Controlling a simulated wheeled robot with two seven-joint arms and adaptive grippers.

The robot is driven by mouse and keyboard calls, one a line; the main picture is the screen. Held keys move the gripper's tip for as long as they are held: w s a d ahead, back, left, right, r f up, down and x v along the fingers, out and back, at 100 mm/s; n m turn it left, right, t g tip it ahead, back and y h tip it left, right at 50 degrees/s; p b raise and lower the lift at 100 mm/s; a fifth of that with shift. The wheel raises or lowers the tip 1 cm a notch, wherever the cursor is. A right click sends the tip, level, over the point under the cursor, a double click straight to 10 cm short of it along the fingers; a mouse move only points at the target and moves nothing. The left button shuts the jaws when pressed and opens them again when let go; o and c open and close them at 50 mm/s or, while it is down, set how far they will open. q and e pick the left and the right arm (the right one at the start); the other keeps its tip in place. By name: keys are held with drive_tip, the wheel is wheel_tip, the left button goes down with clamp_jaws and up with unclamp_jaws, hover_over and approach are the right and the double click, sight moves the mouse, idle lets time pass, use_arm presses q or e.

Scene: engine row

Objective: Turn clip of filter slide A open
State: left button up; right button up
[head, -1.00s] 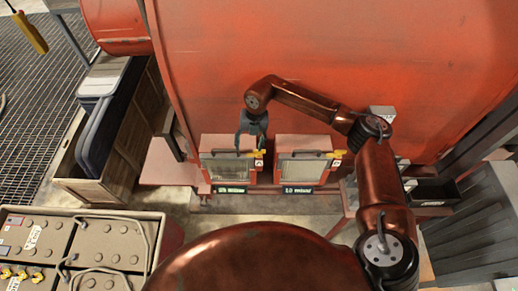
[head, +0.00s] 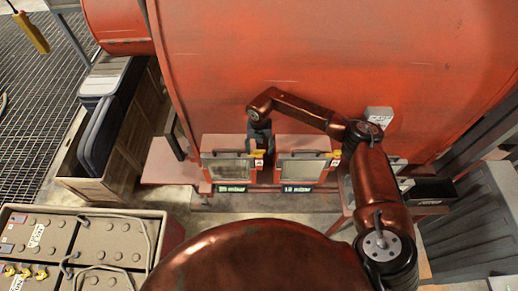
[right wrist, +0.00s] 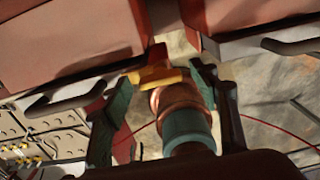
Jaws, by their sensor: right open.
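Two red filter slides with pale windows stand side by side against the large red housing. The left one, filter slide A (head: 228,168), has a yellow clip (head: 258,154) at its upper right edge. In the right wrist view the yellow clip (right wrist: 152,77) lies crosswise between the fingertips. My right gripper (head: 261,143) is at this clip, in the gap between the slides. In the right wrist view, its green-tipped fingers (right wrist: 160,82) are spread, one each side of the clip; I cannot tell whether they touch it. My left gripper is out of view.
The right filter slide (head: 302,168) stands close beside, with its own yellow clip (head: 335,154). Dark bar handles cross both fronts. A wooden crate (head: 90,187) with dark panels stands at left, a battery tray (head: 160,216) at lower left. Floor below the slides is clear.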

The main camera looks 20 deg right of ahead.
drive_tip(key=c, duration=1.2)
drive_tip(key=shift+o, duration=0.2)
